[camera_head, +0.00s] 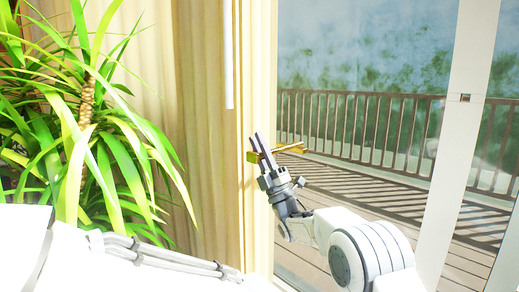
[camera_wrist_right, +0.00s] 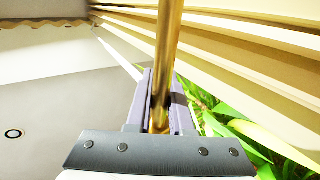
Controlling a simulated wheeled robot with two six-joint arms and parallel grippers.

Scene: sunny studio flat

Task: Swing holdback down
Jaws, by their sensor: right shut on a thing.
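The holdback (camera_head: 291,148) is a gold-coloured bar at the edge of the curtain, beside the glass door. It lies close to level, its right end a little higher, in the head view. My right gripper (camera_head: 259,143) points up at it and is shut on it. In the right wrist view the gold bar (camera_wrist_right: 168,50) runs up between the two fingers (camera_wrist_right: 161,100). The fingers hide part of it. My left gripper (camera_head: 232,273) lies low in the head view, apart from the holdback; its jaw state is unclear.
Pale yellow curtain (camera_head: 200,90) hangs left of the holdback, with a white rod (camera_head: 228,55) in front. A leafy plant (camera_head: 90,130) stands at the left, above my left arm. The glass door (camera_head: 365,60) and its white frame (camera_head: 458,130) are at the right.

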